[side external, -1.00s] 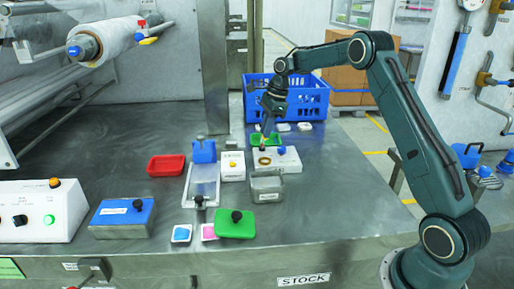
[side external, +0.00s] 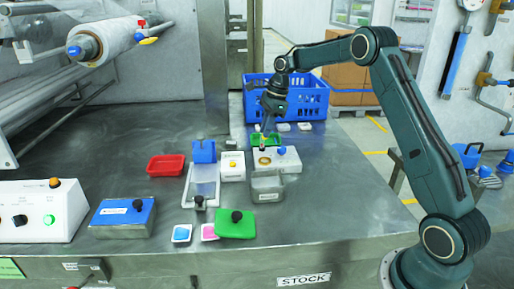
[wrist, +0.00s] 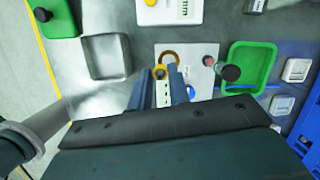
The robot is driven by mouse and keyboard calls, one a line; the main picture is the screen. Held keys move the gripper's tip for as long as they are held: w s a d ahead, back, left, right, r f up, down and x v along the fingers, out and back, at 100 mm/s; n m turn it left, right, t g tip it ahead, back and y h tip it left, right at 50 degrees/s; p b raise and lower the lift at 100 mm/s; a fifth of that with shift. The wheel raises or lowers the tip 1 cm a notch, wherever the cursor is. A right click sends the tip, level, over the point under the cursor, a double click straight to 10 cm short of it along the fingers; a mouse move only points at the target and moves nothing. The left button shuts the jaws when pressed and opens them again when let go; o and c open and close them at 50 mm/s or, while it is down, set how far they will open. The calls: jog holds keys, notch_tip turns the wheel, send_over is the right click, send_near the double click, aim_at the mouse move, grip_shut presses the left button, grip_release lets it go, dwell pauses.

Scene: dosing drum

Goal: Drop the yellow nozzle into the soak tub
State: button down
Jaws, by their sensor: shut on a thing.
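My gripper (wrist: 160,72) points down over the white plate (wrist: 203,52) and is shut on a small yellow piece (wrist: 160,71), apparently the nozzle, mostly hidden between the fingers. In the side view my gripper (side external: 264,132) is near the green tray (side external: 277,139), behind the plate. An open steel tub (wrist: 107,58) lies left of my gripper in the wrist view; it stands in front of the plate in the side view (side external: 267,197). A red tray (side external: 165,166) stands to the left. No label shows which container is the soak tub.
The plate carries a brown ring (wrist: 168,57), a blue knob (wrist: 190,92) and a dark knob. A white box with a yellow knob (side external: 232,173), a blue block (side external: 204,151) and a green lid with a black knob (side external: 235,229) stand nearby. A blue crate (side external: 300,98) is behind.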

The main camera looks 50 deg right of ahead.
jog(key=s+a+f, duration=0.1)
jog(key=s+a, duration=0.6)
jog(key=s, duration=0.1)
jog(key=shift+a+f, duration=0.15)
jog(key=shift+f, duration=0.1)
jog(key=shift+f, duration=2.9)
jog(key=c, duration=1.2)
grip_release()
jog(key=shift+c, duration=0.2)
jog(key=shift+r, duration=0.1)
